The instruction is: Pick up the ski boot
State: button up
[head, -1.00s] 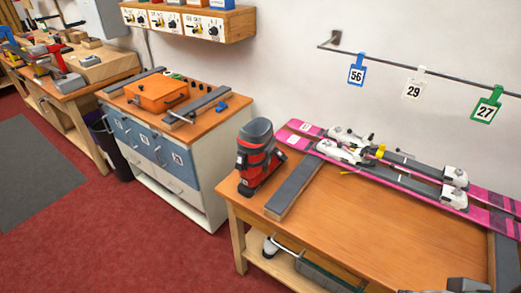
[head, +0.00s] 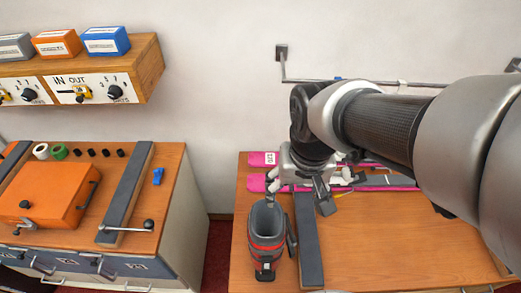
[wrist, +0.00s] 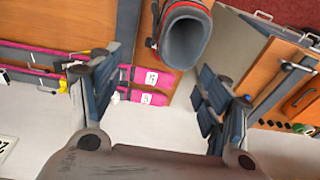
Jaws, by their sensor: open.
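The ski boot (head: 266,243), dark grey with red bands, stands upright at the left end of the wooden bench (head: 375,250), its open top facing up. My gripper (head: 298,192) is open and empty, above and behind the boot in the head view, and its fingers are not around it. In the wrist view the boot's grey opening (wrist: 186,38) shows at the top centre, beyond my open fingers (wrist: 158,92). The lower part of the boot is hidden there.
A dark grey bar (head: 308,240) lies right beside the boot. Pink skis (head: 262,183) lie behind, partly hidden by my arm. A cabinet with an orange case (head: 48,192) stands left across a gap. A wall shelf (head: 140,72) hangs above it.

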jog(key=shift+o, duration=1.2)
jog(key=shift+g, duration=0.5)
jog(key=w+a+p, duration=0.1)
jog(key=w+a+r+p, duration=0.1)
jog(key=a+p, duration=0.1)
jog(key=shift+w+a+r+p, duration=0.25)
jog(key=shift+w+p, duration=0.1)
jog(key=shift+w, duration=0.05)
jog(key=shift+o, duration=1.4)
jog(key=shift+w+a+f+g+p, duration=0.25)
jog(key=shift+a+p, duration=0.2)
jog(key=shift+p, duration=0.45)
jog(key=shift+o, duration=0.4)
jog(key=shift+f, duration=0.25)
jog(key=shift+w+a+f+b, duration=0.15)
jog(key=shift+f+b, duration=0.35)
jog(key=shift+f, duration=2.4)
jog(key=shift+w+a+f+b, duration=0.1)
jog(key=shift+w+f+b, duration=0.25)
jog(key=shift+f, duration=2.5)
jog(key=shift+w+a+f+b, duration=0.1)
jog(key=shift+f+b, duration=0.5)
jog(key=shift+f, duration=2.3)
